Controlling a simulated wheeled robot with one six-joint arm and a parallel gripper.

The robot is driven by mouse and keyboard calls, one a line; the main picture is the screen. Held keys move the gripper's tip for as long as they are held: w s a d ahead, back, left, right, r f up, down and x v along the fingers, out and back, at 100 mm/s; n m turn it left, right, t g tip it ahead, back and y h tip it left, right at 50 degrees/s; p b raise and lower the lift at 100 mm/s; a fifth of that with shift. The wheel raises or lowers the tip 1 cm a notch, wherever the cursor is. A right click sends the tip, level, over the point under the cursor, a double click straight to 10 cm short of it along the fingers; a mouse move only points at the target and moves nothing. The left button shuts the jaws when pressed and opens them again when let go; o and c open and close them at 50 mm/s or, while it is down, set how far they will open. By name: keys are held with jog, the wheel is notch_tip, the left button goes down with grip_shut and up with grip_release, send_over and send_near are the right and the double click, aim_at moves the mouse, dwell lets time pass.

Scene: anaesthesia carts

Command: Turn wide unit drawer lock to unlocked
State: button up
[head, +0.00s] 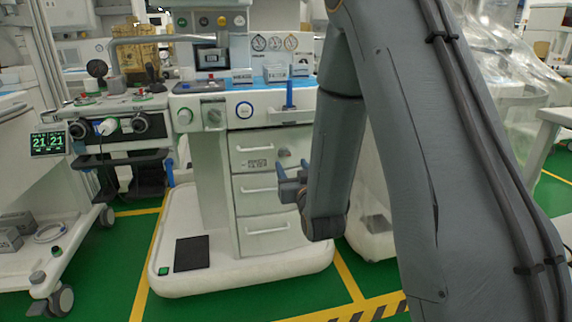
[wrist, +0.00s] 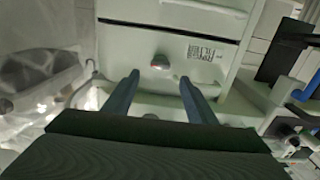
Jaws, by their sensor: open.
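The wide unit is the white cart (head: 265,258) with a stack of three drawers, left of my arm in the head view. Its top drawer (head: 250,142) carries a small grey lock knob (head: 284,153) beside a printed label. In the wrist view the lock (wrist: 160,62) is a rounded metal knob on the pale drawer front, just beyond the fingertips and between them. My gripper (head: 288,180) is open, with its two blue fingers in front of the drawers; the wrist view also shows it (wrist: 160,77). Nothing is between the fingers. I cannot tell the lock's turn position.
A blue-edged worktop (head: 240,105) with dials and a blue upright item lies above the drawers. A plastic-draped unit (head: 500,75) stands to the right behind my arm. Another cart (head: 40,250) stands at the left. Green floor (head: 112,250) is clear between them.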

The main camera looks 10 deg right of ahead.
aim_at(285, 154)
jog(key=w+b, duration=0.1)
jog(key=w, duration=0.6)
jog(key=shift+w+b, duration=0.1)
jog(key=shift+b, duration=0.2)
jog(key=c, duration=1.1)
